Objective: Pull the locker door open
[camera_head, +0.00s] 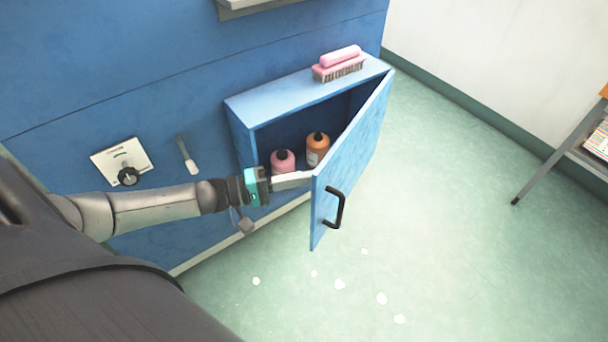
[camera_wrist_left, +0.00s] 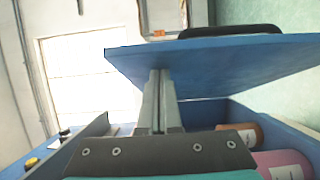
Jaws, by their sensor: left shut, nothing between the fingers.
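The blue locker (camera_head: 240,110) is fixed to the blue wall, and its door (camera_head: 352,150) stands partly open, hinged on the right side. A black handle (camera_head: 335,208) is on the door's outer face. My left gripper (camera_head: 308,178) is shut and empty, with its fingertips at the inner side of the door near its free edge; I cannot tell whether they touch. In the left wrist view the shut fingers (camera_wrist_left: 160,100) point at the door (camera_wrist_left: 220,65), with the handle (camera_wrist_left: 230,31) beyond its edge. My right gripper is not in view.
A pink bottle (camera_head: 283,161) and an orange bottle (camera_head: 317,148) stand inside the locker. A pink brush (camera_head: 338,64) lies on top. A wall dial (camera_head: 128,176) is at left. The green floor (camera_head: 450,220) right of the door is clear; a table leg (camera_head: 545,165) stands farther right.

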